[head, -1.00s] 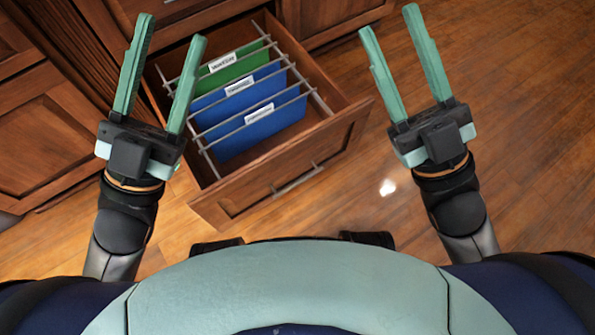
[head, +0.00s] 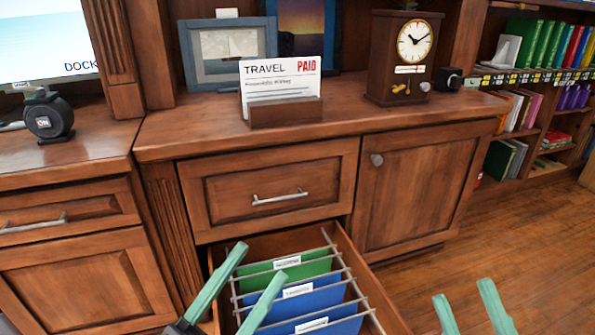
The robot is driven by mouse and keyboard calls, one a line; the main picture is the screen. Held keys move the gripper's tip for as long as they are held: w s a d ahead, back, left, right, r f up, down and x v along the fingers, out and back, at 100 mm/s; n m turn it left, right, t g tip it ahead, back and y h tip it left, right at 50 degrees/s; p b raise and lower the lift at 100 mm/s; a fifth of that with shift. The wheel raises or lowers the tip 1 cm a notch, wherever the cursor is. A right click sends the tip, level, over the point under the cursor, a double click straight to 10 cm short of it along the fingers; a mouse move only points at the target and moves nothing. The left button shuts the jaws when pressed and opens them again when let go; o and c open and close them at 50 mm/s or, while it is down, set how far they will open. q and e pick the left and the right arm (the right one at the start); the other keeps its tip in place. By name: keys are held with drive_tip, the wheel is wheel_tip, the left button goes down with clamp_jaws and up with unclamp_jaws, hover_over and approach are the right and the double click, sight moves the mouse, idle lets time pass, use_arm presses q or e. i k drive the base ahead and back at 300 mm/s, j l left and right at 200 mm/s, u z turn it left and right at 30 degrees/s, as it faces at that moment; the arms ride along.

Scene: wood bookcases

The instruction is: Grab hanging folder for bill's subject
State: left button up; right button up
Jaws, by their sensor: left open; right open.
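A bill (head: 281,87) reading "TRAVEL" with a red "PAID" stands upright in a wooden holder (head: 286,113) on the cabinet top. Below, the open drawer (head: 362,268) holds a green hanging folder (head: 310,269), a blue folder (head: 318,297) in the middle and another blue folder (head: 340,326) at the front, cut by the frame edge. Each has a white label too small to read. My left gripper (head: 262,260) is open and empty, its fingers overlapping the drawer's left side in the picture. My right gripper (head: 461,289) is open and empty, right of the drawer.
A closed drawer (head: 268,196) is above the open one, with a closed cabinet door (head: 418,190) to its right. A clock (head: 403,57) and a picture frame (head: 228,50) stand on top. A bookcase (head: 540,75) is at right. The wood floor (head: 520,240) is clear at right.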

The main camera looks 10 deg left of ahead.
sight(310, 295)
drive_tip(key=l+u, duration=1)
drive_tip(key=k+l, duration=0.05)
drive_tip(key=l, duration=0.05)
